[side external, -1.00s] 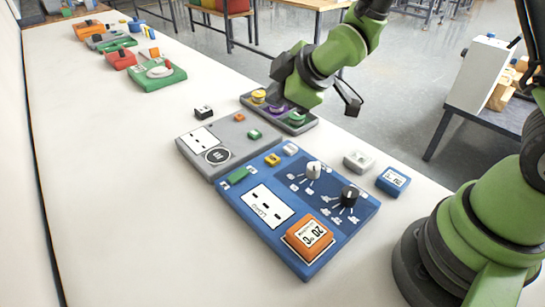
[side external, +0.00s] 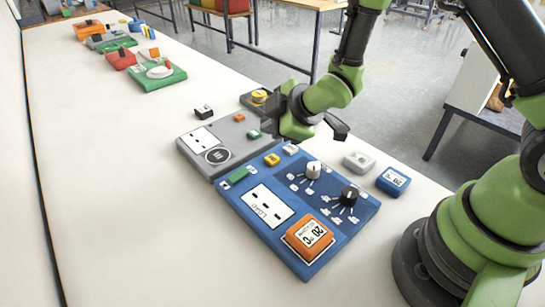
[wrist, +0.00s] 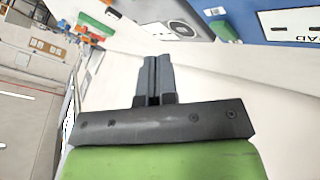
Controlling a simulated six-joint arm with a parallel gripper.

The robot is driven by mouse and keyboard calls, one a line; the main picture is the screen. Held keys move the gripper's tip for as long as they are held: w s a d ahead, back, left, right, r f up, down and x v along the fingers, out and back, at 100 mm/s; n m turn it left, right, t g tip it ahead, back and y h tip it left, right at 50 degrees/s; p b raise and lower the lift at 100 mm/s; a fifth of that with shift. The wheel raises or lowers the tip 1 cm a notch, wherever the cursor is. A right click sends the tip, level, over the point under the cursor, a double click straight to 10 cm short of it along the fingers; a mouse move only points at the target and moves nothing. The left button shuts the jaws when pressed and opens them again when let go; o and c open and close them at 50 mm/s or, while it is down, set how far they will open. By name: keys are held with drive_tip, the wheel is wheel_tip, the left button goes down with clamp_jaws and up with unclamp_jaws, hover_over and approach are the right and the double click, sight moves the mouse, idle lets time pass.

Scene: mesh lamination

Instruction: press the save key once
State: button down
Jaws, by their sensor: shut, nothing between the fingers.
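I cannot read a save label on any key. The blue panel (side external: 340,233) carries a green key (side external: 239,175), a yellow key (side external: 272,159) and a white key (side external: 290,149) along its far edge. The grey panel has small orange (side external: 239,117) and green (side external: 253,134) keys. The gripper appears apart from all of them.
A yellow knob (side external: 259,97) shows on the dark tray. The left tabletop (side external: 110,180) is clear.

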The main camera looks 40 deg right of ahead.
sight(272, 160)
drive_tip(key=shift+f, duration=2.45)
drive_tip(key=shift+f, duration=0.1)
drive_tip(key=shift+f, duration=0.3)
drive_tip(key=shift+f, duration=0.45)
idle(0.6)
idle(0.3)
drive_tip(key=shift+r, duration=0.85)
drive_tip(key=shift+r, duration=2.55)
